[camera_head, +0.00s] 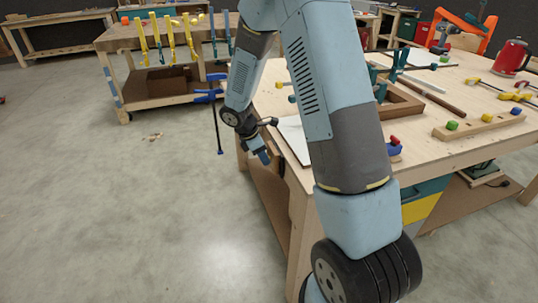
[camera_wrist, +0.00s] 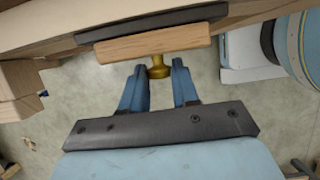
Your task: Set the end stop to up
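In the wrist view a pale wooden block (camera_wrist: 152,45) sits along the bench edge, in front of a dark strip (camera_wrist: 150,23). A brass knob (camera_wrist: 158,71) sticks out from the block; I take the block and knob to be the end stop, but its setting cannot be read. My gripper (camera_wrist: 159,63) has its two blue fingers apart, one on each side of the knob, with a gap visible on both sides. In the head view my gripper (camera_head: 260,150) hangs beside the near left edge of the workbench (camera_head: 298,170); the end stop is not discernible there.
Clamps, a red kettle (camera_head: 511,57) and a wooden strip (camera_head: 478,126) with coloured blocks lie on the bench. A trolley (camera_head: 160,85) with yellow and blue clamps stands behind left. The concrete floor at left is mostly clear.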

